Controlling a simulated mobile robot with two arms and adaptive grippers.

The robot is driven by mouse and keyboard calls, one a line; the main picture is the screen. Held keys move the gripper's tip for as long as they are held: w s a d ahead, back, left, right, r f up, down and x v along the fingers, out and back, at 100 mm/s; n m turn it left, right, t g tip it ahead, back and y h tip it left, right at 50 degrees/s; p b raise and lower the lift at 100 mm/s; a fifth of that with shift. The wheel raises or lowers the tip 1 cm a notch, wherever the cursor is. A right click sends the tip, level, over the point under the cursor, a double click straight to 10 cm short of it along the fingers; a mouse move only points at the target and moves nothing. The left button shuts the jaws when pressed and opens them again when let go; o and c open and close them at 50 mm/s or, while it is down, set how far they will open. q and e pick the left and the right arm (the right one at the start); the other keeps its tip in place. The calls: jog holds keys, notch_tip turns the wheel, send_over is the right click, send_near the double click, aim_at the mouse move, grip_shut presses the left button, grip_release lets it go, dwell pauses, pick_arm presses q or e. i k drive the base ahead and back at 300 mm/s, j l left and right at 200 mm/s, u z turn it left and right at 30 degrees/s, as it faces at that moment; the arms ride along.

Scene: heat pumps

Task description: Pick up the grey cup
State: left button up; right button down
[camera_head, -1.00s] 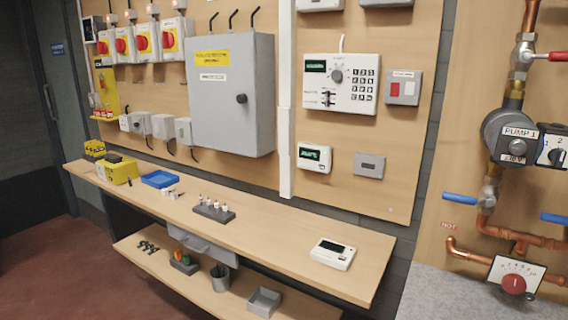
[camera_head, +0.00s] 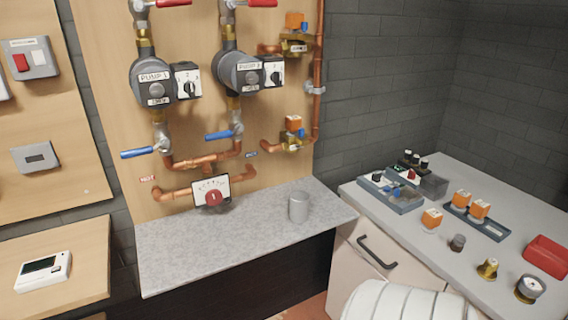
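The grey cup (camera_head: 299,207) stands upright on the speckled grey counter (camera_head: 240,238), near its right end and below the pipework. It is a plain cylinder, and nothing touches it. Neither of my grippers shows in the head view. A white rounded part at the bottom right looks like my own arm, but no fingers are visible on it.
Copper pipes, two pumps (camera_head: 153,82) and a dial valve (camera_head: 212,192) are on the board behind the counter. A cabinet (camera_head: 345,255) with a black handle stands at right, its top (camera_head: 390,235) holding trays and fittings. A wooden bench (camera_head: 85,255) at left carries a white device (camera_head: 43,270).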

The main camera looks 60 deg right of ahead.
aim_at(299, 207)
jog(key=z, duration=1.95)
